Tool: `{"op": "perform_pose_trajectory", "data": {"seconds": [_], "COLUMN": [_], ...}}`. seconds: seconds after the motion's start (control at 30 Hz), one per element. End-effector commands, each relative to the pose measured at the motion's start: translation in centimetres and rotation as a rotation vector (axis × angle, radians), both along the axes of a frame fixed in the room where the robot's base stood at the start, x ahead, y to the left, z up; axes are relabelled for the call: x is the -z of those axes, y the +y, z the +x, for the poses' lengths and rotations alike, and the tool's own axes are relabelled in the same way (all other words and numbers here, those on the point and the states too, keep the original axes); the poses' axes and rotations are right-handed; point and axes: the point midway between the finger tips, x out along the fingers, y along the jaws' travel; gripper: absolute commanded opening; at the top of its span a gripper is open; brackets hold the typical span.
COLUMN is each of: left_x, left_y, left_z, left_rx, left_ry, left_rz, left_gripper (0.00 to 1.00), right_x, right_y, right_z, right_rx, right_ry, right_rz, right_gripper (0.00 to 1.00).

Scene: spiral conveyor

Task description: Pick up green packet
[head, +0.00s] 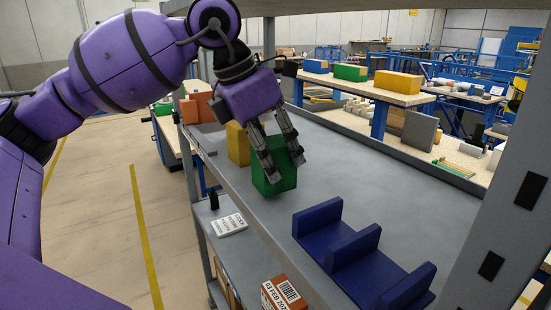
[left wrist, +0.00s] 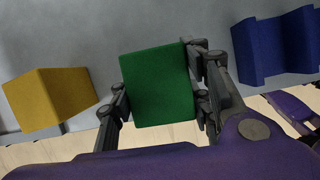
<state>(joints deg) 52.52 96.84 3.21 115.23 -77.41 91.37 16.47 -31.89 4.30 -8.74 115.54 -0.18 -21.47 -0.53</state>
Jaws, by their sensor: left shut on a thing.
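The green packet (head: 275,172) is a plain green block at the front part of the grey shelf in the head view. My left gripper (head: 282,160) comes down from above with its fingers on the packet, shut on it. In the left wrist view the green packet (left wrist: 158,85) sits between the two fingers of my left gripper (left wrist: 160,100), one on each side. I cannot tell whether the packet touches the shelf or is slightly raised. My right gripper is in neither view.
A yellow block (head: 237,143) stands just left of the green packet. A blue holder with upright dividers (head: 345,250) lies to the right on the grey shelf (head: 345,165). A lower shelf holds a labelled box (head: 285,293).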

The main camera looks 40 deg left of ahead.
Motion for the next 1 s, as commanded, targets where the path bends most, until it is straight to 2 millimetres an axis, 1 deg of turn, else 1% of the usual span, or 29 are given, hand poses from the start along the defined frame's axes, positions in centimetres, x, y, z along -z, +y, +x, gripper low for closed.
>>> {"op": "perform_pose_trajectory", "data": {"seconds": [0.03, 0.27, 0.47, 0.67, 0.9, 1.0], "left_x": [0.3, 0.4, 0.3, 0.2, 0.3, 0.2], "left_y": [0.2, 0.7, 1.2, 2.9, 5.4, 6.2], "left_z": [-0.2, -1.4, -2.9, -6.4, -11.6, -13.3], "left_rx": [-0.001, -0.001, 0.002, 0.001, -0.003, -0.003], "left_ry": [0.004, 0.007, 0.005, 0.001, 0.005, 0.005], "left_rz": [0.000, -0.001, -0.001, -0.005, -0.001, 0.001], "left_gripper": [0.17, 0.17, 0.17, 0.17, 0.17, 0.17], "right_x": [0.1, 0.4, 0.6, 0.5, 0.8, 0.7], "right_y": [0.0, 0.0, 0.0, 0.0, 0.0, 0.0], "right_z": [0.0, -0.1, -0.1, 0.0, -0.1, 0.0], "right_rx": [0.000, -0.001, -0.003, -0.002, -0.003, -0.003], "right_ry": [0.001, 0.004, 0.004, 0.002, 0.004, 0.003], "right_rz": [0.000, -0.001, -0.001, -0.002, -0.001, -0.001], "right_gripper": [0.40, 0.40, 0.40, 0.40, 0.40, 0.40]}}
